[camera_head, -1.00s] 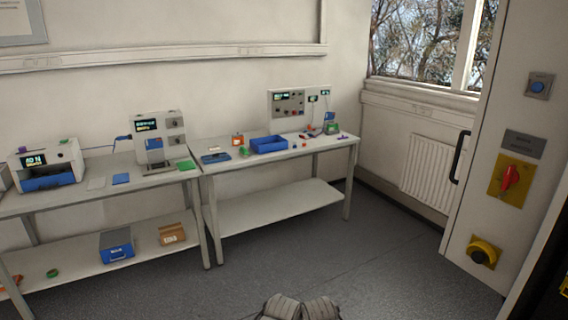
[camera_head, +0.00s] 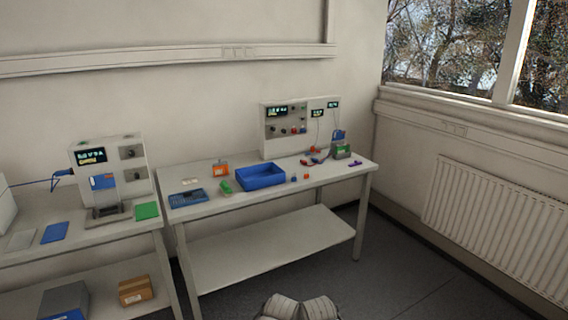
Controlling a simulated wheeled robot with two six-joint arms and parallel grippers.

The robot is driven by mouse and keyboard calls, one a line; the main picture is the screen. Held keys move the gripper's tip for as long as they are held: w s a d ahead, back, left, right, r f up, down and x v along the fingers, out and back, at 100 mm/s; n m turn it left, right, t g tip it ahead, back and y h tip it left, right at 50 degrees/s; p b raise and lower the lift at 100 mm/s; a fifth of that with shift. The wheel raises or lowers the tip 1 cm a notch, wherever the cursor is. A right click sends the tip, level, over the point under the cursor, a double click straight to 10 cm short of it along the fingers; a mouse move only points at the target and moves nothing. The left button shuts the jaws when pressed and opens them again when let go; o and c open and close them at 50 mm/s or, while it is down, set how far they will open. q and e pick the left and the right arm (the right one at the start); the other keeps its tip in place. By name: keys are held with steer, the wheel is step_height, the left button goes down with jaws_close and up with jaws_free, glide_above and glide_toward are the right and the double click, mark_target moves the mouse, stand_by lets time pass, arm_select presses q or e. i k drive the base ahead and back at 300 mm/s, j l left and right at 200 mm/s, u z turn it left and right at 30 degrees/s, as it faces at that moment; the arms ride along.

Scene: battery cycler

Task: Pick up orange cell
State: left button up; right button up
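An orange block-like item (camera_head: 221,169) stands toward the back left of the right-hand bench, behind a green item (camera_head: 226,186) and left of a blue open bin (camera_head: 260,177). Small red or orange pieces (camera_head: 306,176) lie just right of the bin. At this distance I cannot tell which of these is the orange cell. Neither gripper can be made out. Only two grey rounded parts of my own body show at the bottom middle edge, well short of the bench.
The right-hand bench (camera_head: 205,205) carries a blue tray at its left and an instrument panel (camera_head: 285,128) at the back. The left bench holds a tester (camera_head: 130,158), and boxes sit on its lower shelf. A radiator (camera_head: 495,225) lines the right wall. Open floor lies before the right-hand bench.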

mark_target(221, 169)
steer(key=i+u, duration=0.15)
steer(key=i, duration=0.55)
steer(key=i+l+u, duration=0.1)
steer(key=i, duration=0.6)
steer(key=i+l+u, duration=0.15)
steer(key=i+u, duration=0.3)
steer(key=i+l+u, duration=0.25)
steer(key=u, duration=0.15)
steer(key=i+l+u, duration=0.25)
steer(key=l+u, duration=0.2)
steer(key=i+l+u, duration=0.4)
steer(key=l, duration=0.2)
steer(key=i+l+u, duration=0.15)
steer(key=l, duration=0.2)
steer(key=k, duration=0.05)
